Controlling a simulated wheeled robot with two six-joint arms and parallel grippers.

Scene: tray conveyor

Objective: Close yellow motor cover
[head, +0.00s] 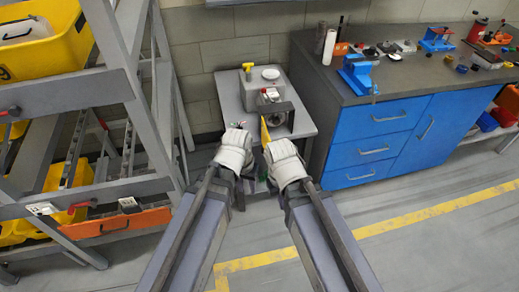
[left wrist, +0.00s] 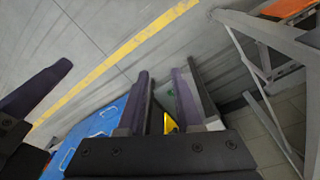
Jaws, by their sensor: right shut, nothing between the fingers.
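A grey motor (head: 270,102) stands on a small grey table (head: 228,100). Its yellow cover (head: 265,132) shows in the head view as a thin upright panel at the near side of the motor, between my two hands. It appears swung open. A yellow piece, probably the cover, also shows in the left wrist view (left wrist: 170,123) near the fingers. My left gripper (left wrist: 164,90) is open, with a clear gap between its fingers; I cannot tell whether it touches the cover. My right gripper (head: 285,163) is shut and empty, right of the cover. In the head view the fingertips are mostly hidden.
A grey rack (head: 70,92) with yellow bins (head: 45,50) stands close on the left. A blue workbench (head: 372,150) with tools stands on the right. A white dish (head: 271,74) and a yellow-topped item (head: 248,70) lie on the small table. The floor in front is clear.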

